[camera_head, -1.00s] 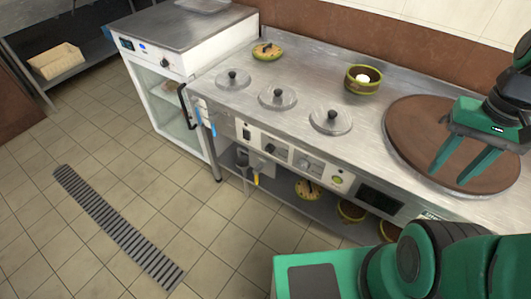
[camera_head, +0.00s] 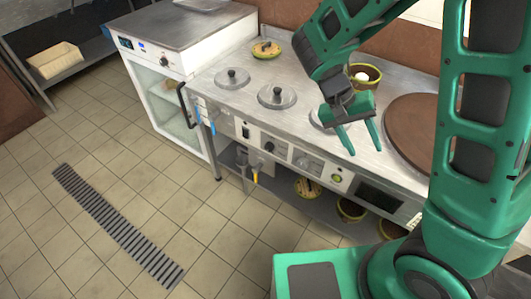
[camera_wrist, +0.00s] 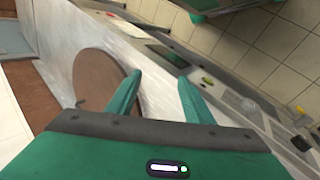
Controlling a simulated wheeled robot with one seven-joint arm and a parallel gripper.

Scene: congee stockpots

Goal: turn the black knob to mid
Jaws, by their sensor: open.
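A black knob (camera_head: 268,146) sits on the front panel of the steel counter (camera_head: 222,118), left of my gripper in the head view. It is small there, and its pointer setting cannot be read. Another dark knob (camera_head: 164,61) is on the white cabinet at the left. My gripper (camera_head: 364,150) is open and empty, fingers pointing down, over the counter's front edge near the right-hand lid. In the wrist view my gripper (camera_wrist: 160,76) has its two green fingers apart, with the counter surface and front panel beyond them.
Lidded pots (camera_head: 277,96) are set into the counter top; my gripper partly hides the rightmost lid. A yellow-green bowl (camera_head: 368,73) and a brown round board (camera_head: 405,118) are on the counter. A dark display (camera_head: 379,196) is on the panel.

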